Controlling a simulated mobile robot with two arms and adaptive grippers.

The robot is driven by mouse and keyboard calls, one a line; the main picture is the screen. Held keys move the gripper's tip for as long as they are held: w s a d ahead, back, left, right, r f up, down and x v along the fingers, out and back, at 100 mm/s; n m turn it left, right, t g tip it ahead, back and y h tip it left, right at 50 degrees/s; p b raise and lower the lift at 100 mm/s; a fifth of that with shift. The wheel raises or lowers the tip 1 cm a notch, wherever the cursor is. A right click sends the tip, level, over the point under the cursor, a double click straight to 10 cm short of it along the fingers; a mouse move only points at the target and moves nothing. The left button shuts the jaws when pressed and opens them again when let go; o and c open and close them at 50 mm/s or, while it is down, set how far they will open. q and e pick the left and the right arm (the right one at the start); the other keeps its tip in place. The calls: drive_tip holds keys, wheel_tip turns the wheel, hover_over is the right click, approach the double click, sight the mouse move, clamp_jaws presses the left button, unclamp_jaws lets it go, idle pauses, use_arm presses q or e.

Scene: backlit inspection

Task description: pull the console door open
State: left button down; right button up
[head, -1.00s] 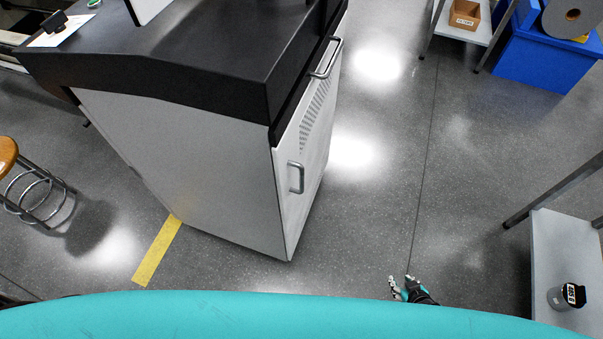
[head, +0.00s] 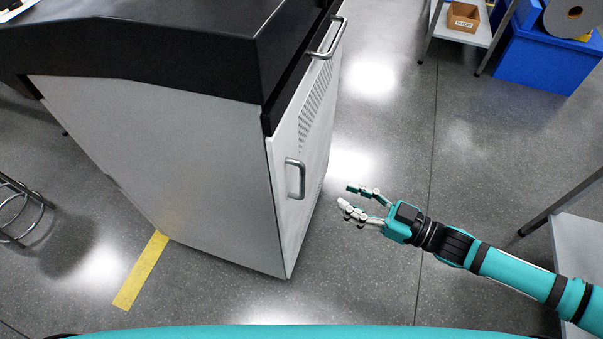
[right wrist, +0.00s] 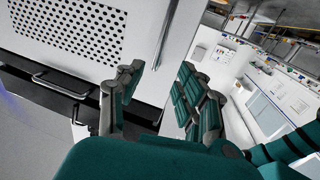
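The console (head: 160,150) stands left of centre with a dark top and pale sides. Its white door (head: 312,125) faces right, appears shut, and has slotted vents and a grey upright handle (head: 302,180). In the right wrist view the perforated door panel (right wrist: 75,30) shows at upper left, and a thin upright bar, apparently the handle (right wrist: 163,40), lies beyond the fingertips. My right gripper (head: 346,196) is open and empty, to the right of the handle and apart from it; its spread fingers (right wrist: 160,75) also show in the wrist view. My left gripper is not in view.
A second bar handle (head: 327,38) sits higher on the console's edge. A stool (head: 22,210) stands at left. A blue bin (head: 545,60) and a shelf with a cardboard box (head: 464,17) are at upper right. Another shelf (head: 580,250) is at right. Floor before the door is clear.

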sight(302, 176)
drive_tip(key=x, duration=1.2)
drive_tip(key=shift+w+p, duration=0.15)
drive_tip(key=shift+p, duration=0.15)
clamp_jaws()
